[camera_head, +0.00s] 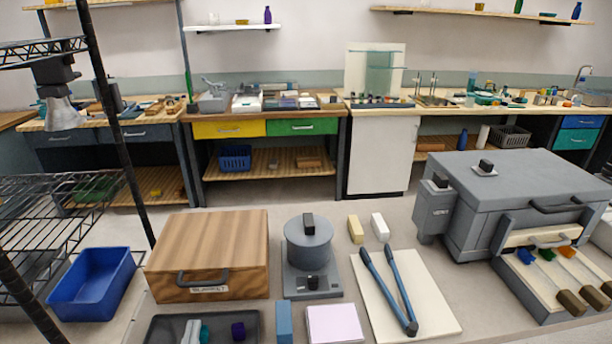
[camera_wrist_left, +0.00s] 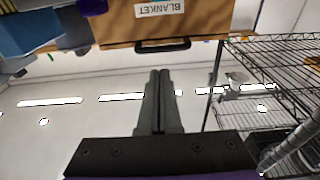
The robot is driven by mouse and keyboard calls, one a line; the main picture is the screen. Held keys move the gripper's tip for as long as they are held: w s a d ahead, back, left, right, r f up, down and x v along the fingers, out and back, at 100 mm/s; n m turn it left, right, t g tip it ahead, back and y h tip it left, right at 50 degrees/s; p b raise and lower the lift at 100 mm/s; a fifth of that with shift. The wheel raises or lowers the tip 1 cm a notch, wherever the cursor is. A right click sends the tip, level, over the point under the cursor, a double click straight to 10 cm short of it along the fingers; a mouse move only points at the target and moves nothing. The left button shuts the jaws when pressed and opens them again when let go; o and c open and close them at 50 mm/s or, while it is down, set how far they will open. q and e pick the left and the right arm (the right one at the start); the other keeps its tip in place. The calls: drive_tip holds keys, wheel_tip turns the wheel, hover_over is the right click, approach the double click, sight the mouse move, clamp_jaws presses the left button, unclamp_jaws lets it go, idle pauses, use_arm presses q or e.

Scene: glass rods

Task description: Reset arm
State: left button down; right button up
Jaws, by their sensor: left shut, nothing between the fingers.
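My left gripper (camera_wrist_left: 158,74) shows in the left wrist view, its two grey fingers together with nothing between them. Beyond the fingertips, the wooden box (camera_wrist_left: 110,22) labelled BLANKET appears upside down with its dark handle. I cannot make out either gripper in the head view. There, the same wooden box (camera_head: 225,235) stands at the front left of the work surface. My right gripper is in neither view.
A wire rack (camera_head: 45,215) and a blue bin (camera_head: 93,285) stand at the left. A grey canister (camera_head: 308,242), blue long-handled tool (camera_head: 388,290) and large grey furnace-like box (camera_head: 525,185) occupy the front surface. A dark tray (camera_head: 165,325) lies at the bottom edge.

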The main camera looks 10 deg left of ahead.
use_arm(q)
drive_tip(key=d+g+h+p, duration=0.1)
drive_tip(key=w+d+f+g+p, duration=0.1)
drive_tip(key=g+p, duration=0.1)
drive_tip(key=shift+d+m+h, duration=0.15)
drive_tip(key=shift+m+h, duration=0.25)
drive_tip(key=s+d+f+m+g+h+p, duration=0.1)
drive_tip(key=s+d+g+h+p, duration=0.1)
drive_tip(key=s+d+g+p, duration=0.4)
drive_tip(key=s+g+p, duration=0.1)
drive_tip(key=s+g, duration=0.2)
drive_tip(key=g, duration=0.1)
drive_tip(key=shift+f+m+g+h, duration=0.3)
drive_tip(key=shift+f+m, duration=0.05)
drive_tip(key=shift+m, duration=0.05)
